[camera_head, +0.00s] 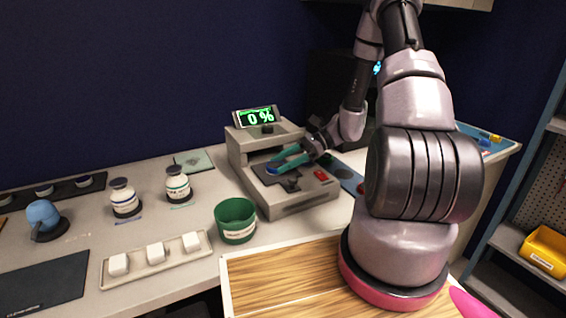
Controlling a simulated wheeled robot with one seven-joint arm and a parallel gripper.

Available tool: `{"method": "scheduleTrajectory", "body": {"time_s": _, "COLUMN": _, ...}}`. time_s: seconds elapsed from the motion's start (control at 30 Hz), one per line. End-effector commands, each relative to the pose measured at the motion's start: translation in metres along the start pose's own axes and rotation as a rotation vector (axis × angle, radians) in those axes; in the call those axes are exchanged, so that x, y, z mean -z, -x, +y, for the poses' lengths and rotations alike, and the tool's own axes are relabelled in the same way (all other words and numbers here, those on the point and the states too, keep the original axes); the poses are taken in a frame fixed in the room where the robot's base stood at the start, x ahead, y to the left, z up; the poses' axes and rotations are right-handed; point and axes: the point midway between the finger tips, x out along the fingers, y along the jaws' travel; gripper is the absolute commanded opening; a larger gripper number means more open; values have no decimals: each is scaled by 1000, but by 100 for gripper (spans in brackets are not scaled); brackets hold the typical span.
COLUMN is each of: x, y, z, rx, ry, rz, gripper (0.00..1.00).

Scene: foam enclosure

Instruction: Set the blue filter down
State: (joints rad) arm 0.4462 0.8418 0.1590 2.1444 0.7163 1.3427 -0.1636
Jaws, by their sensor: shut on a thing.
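My gripper (273,163) has teal fingers and is over the dark bed of the grey machine (300,200), below its lit screen. It is shut on a small blue piece, which looks like the blue filter (271,170). Only a little of the filter shows at the fingertips. I cannot tell whether it touches the bed or hangs just above it.
The machine's screen (257,117) reads 0 %, and a red button (321,175) is on its front. A green cup (236,222) stands close at its left. Two white jars (124,200), a tray of white blocks (106,278) and a blue rounded object (43,214) are further left.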

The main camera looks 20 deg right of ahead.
Motion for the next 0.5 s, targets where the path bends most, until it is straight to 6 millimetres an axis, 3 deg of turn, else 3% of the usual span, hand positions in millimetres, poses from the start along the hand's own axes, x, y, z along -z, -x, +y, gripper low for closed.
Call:
{"method": "scheduleTrajectory", "body": {"time_s": 0.27, "x": 2, "y": -1, "z": 0, "rx": 0, "ry": -1, "rz": 0, "gripper": 13}}
{"method": "scheduleTrajectory", "body": {"time_s": 0.3, "x": 2, "y": -1, "z": 0, "rx": 0, "ry": 0, "rz": 0, "gripper": 79}}
{"method": "scheduleTrajectory", "body": {"time_s": 0.37, "x": 2, "y": -1, "z": 0, "rx": 0, "ry": 0, "rz": 0, "gripper": 98}}
{"method": "scheduleTrajectory", "body": {"time_s": 0.5, "x": 2, "y": -1, "z": 0, "rx": 0, "ry": 0, "rz": 0, "gripper": 98}}
